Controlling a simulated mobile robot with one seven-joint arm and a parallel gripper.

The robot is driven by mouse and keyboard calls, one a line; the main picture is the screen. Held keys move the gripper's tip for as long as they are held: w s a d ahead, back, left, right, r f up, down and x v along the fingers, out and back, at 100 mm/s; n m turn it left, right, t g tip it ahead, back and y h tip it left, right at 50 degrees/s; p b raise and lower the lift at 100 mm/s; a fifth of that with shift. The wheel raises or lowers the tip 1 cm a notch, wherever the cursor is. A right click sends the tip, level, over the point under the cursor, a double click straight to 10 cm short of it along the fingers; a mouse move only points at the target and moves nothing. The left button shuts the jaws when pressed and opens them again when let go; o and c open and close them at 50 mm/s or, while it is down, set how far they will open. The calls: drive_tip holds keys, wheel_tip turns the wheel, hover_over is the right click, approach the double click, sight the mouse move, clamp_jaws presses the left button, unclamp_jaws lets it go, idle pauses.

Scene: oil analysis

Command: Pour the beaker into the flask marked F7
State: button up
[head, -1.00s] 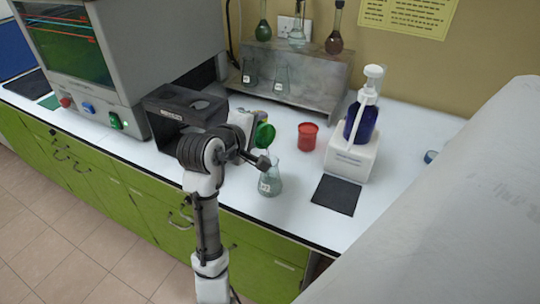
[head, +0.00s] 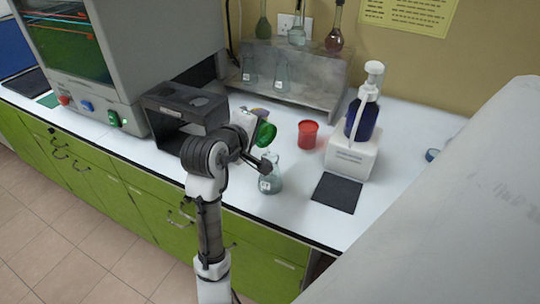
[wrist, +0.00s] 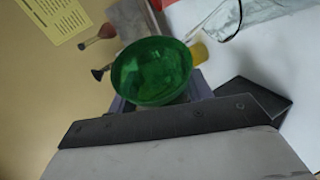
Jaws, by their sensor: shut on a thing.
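My gripper (head: 247,123) is shut on a green beaker (head: 266,134), which looks tilted in the head view. The beaker also shows in the wrist view (wrist: 151,71), between the fingers; how much liquid it holds I cannot tell. A conical flask (head: 270,182) with a white label stands upright on the white counter, below and close to the beaker. Part of my arm overlaps its neck. Two more labelled conical flasks, a left one (head: 249,72) and a right one (head: 281,80), stand on the lower level of the rack. I cannot read any label.
A red beaker (head: 308,134) stands right of my gripper. Beyond it is a white block (head: 350,158) with a blue bottle (head: 362,118), and a dark mat (head: 337,194) in front. A black holder (head: 185,108) is left of my gripper. The grey rack (head: 318,76) holds round flasks.

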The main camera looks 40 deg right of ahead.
drive_tip(key=shift+w+r+n+g+p, duration=0.3)
drive_tip(key=shift+n+p, duration=0.2)
drive_tip(key=shift+p, duration=0.1)
drive_tip(key=shift+w+r+n+g+y+p, duration=0.25)
drive_tip(key=shift+r+n+g+p, duration=0.45)
drive_tip(key=shift+p, duration=0.35)
drive_tip(key=shift+s+f, duration=0.1)
drive_tip(key=shift+f, duration=0.7)
drive_tip(key=shift+n+g+p, duration=0.3)
drive_tip(key=shift+p, duration=0.1)
drive_tip(key=shift+y+p, duration=0.25)
drive_tip(key=shift+p, duration=0.6)
